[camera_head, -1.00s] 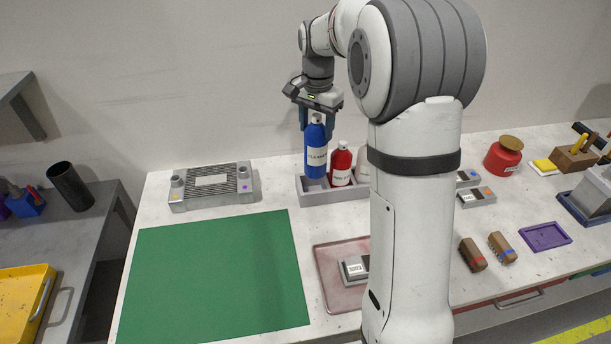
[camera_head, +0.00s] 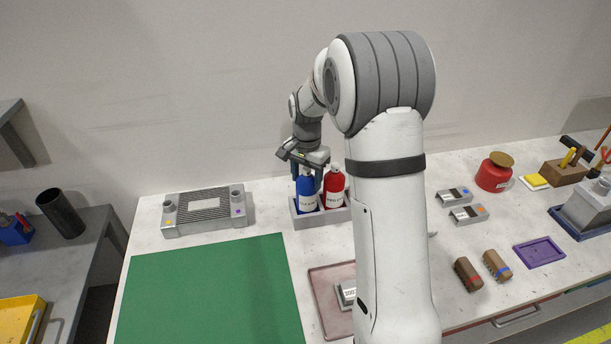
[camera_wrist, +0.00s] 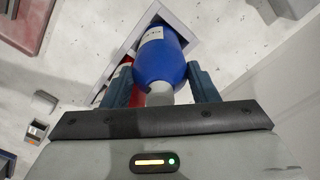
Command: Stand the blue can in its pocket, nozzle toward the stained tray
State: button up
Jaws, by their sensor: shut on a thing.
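The blue can (camera_head: 306,188) stands roughly upright at the left pocket of the grey rack (camera_head: 322,219). Its lower end is inside the pocket's rim in the wrist view, where the can (camera_wrist: 163,62) also shows. Whether it rests on the bottom is hidden. My gripper (camera_head: 307,174) is shut on the can near its top, with one finger on each side in the wrist view (camera_wrist: 161,88). A grey cap (camera_wrist: 158,95) points toward the wrist camera; I cannot tell which way the nozzle faces. The stained pinkish tray (camera_head: 322,290) lies in front of the rack, partly hidden by my arm.
A red can (camera_head: 334,184) stands close on the right in the same rack. A grey ribbed fixture (camera_head: 204,211) is at left, with a green mat (camera_head: 210,295) before it. A grey block (camera_head: 346,293) sits on the stained tray. My arm hides the rack's right end.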

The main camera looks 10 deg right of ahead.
jog(key=o, duration=1.6)
jog(key=shift+c, duration=0.2)
notch_tip(320, 180, up, 11)
jog(key=shift+b, duration=0.5)
jog(key=shift+s+r, duration=0.25)
jog(key=shift+r, duration=0.4)
jog(key=s+f+n+t, duration=0.1)
jog(key=s+n, duration=0.8)
jog(key=s, duration=1.9)
jog(key=shift+s+f+t, duration=0.15)
jog(key=shift+f+t, duration=0.2)
jog(key=shift+t, duration=0.75)
